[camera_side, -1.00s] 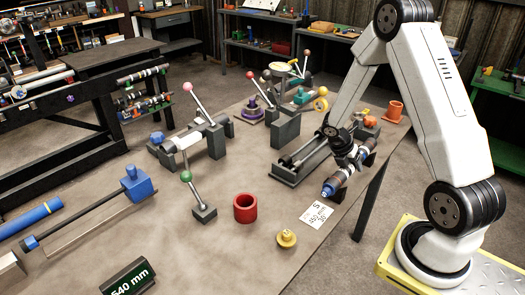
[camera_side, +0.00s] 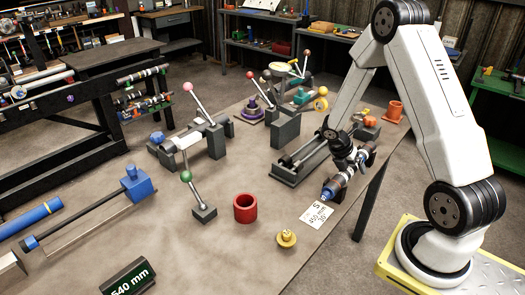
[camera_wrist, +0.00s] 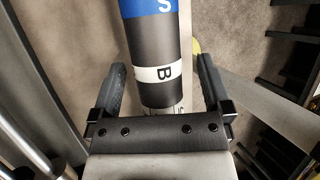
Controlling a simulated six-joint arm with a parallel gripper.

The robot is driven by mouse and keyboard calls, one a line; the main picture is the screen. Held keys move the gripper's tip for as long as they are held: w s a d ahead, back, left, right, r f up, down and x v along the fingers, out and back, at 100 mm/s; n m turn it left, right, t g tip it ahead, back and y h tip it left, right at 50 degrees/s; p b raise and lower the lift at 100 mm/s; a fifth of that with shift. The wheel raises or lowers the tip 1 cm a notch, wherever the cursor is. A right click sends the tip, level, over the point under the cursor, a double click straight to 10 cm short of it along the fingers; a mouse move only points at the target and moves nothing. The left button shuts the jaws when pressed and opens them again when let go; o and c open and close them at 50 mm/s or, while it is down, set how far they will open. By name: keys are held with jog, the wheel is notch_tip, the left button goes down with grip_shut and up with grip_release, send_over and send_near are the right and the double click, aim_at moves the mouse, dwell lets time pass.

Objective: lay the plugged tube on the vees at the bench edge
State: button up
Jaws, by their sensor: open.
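The tube (camera_side: 333,187) lies slantwise at the right edge of the bench, with a blue section towards its near end. In the wrist view the tube (camera_wrist: 158,60) is dark, with a blue band marked S and a white band marked B. My gripper (camera_wrist: 162,85) is open, one finger on each side of the tube, with gaps visible beside it.
A printed card (camera_side: 317,214) lies beside the tube's near end. A long grey fixture (camera_side: 298,165) stands just left of my gripper. A red cup (camera_side: 245,208), a yellow knobbed piece (camera_side: 287,239) and a green-knobbed lever (camera_side: 204,213) stand nearer. The bench front is largely clear.

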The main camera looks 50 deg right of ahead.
jog(key=v, duration=0.8)
dwell(0.4)
jog(key=shift+s+d, duration=0.1)
jog(key=shift+s+r, duration=0.3)
jog(key=shift+r, duration=0.5)
jog(key=shift+s+r, duration=0.35)
jog(key=shift+r, duration=0.5)
jog(key=shift+s+r, duration=0.3)
jog(key=shift+r, duration=0.5)
jog(key=a+m+t+y, duration=0.4)
jog(key=a+m+t, duration=0.2)
jog(key=a+m, duration=1.2)
jog(key=shift+a+m+y, duration=0.3)
jog(key=shift+a+m, duration=0.1)
jog(key=shift+a, duration=2.55)
